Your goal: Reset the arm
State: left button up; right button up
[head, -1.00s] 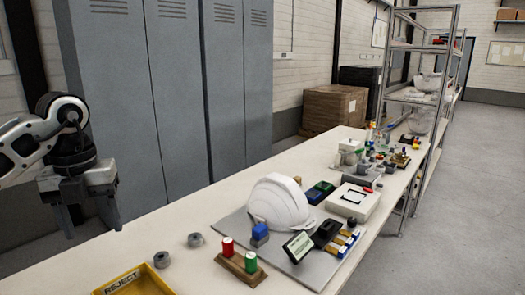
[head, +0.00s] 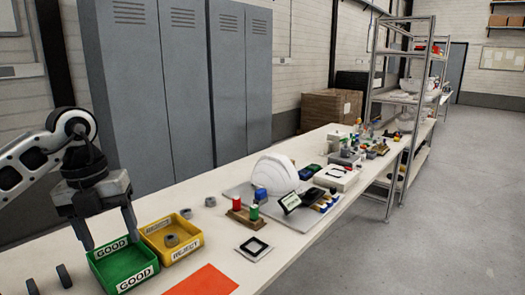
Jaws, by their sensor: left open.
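My left gripper (head: 108,230) is at the left of the head view, fingers pointing down and apart, with nothing seen between them. It shows in front of and over the back part of a green bin (head: 124,266) labelled GOOD; how high it is above the bin I cannot tell. A yellow bin (head: 186,250) labelled REJECT stands beside the green one and holds grey ring-like parts (head: 171,240). My right gripper is not in view.
Red and green cylinders (head: 253,212) stand on a wooden block. A black-framed square (head: 254,247) and an orange sheet (head: 205,281) lie nearer. Loose grey rings lie near the bins. Tall lockers (head: 190,80) stand behind the table; a metal shelf (head: 405,100) is at its far end.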

pick_arm(q)
jog(key=s+d+f+m+g+h+b, duration=0.15)
jog(key=d+f+h, duration=0.35)
jog(key=d, duration=0.5)
jog(key=s+d+f+m+g+h, duration=0.1)
jog(key=s+d+f+m+h, duration=0.2)
jog(key=d, duration=0.6)
jog(key=s+d+r+n+t+h+b, duration=0.15)
jog(key=d+n+t+h, duration=0.25)
jog(key=d+n+h, duration=0.6)
jog(key=a+f+n+t+y+b, duration=0.3)
jog(key=a+f+n+t+y, duration=0.85)
jog(key=f+n+t, duration=0.65)
jog(key=s+a+f+n+g+y+b, duration=0.1)
jog(key=s+a+f+n+g+y, duration=0.3)
jog(key=s+f+n+g, duration=0.3)
jog(key=s+f+g, duration=0.1)
jog(key=s+f, duration=0.2)
jog(key=f, duration=0.1)
jog(key=shift+s+a+f+g, duration=0.15)
jog(key=shift+s+g, duration=0.1)
jog(key=shift+g, duration=0.1)
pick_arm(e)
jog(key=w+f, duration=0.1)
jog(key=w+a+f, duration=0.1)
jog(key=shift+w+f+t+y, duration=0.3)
